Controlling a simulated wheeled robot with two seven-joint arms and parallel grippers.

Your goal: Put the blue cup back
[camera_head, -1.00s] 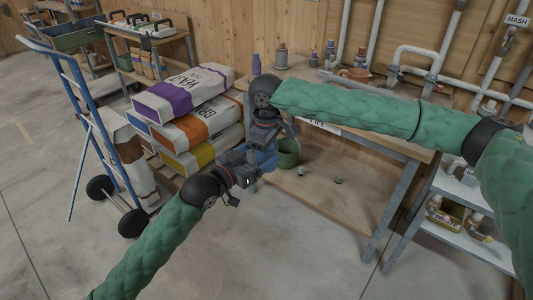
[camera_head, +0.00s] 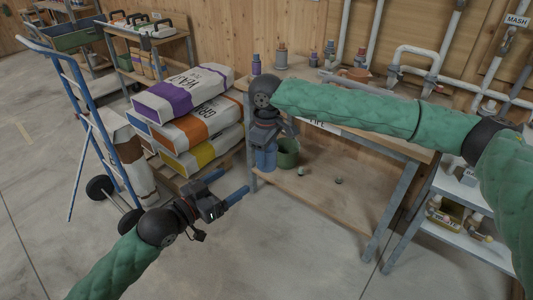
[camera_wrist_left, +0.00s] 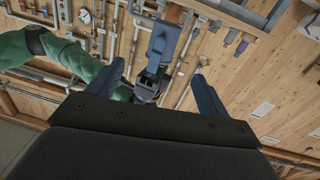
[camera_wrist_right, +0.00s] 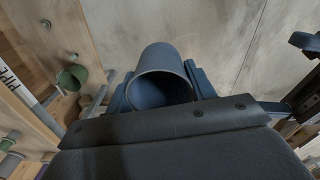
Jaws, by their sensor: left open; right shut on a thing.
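The blue cup (camera_head: 266,158) is in my right gripper (camera_head: 265,145), beside the bench's left front leg. The right wrist view shows the cup (camera_wrist_right: 158,65) between the fingers, its open mouth facing the wrist; the inside looks empty. My left gripper (camera_head: 222,187) is open and empty, lower left of the cup and apart from it. In the left wrist view, the cup (camera_wrist_left: 165,42) shows beyond the gap between the open left fingers (camera_wrist_left: 158,80).
Feed sacks (camera_head: 190,120) are stacked at left beside a blue hand truck (camera_head: 75,90). The floor in front is clear.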

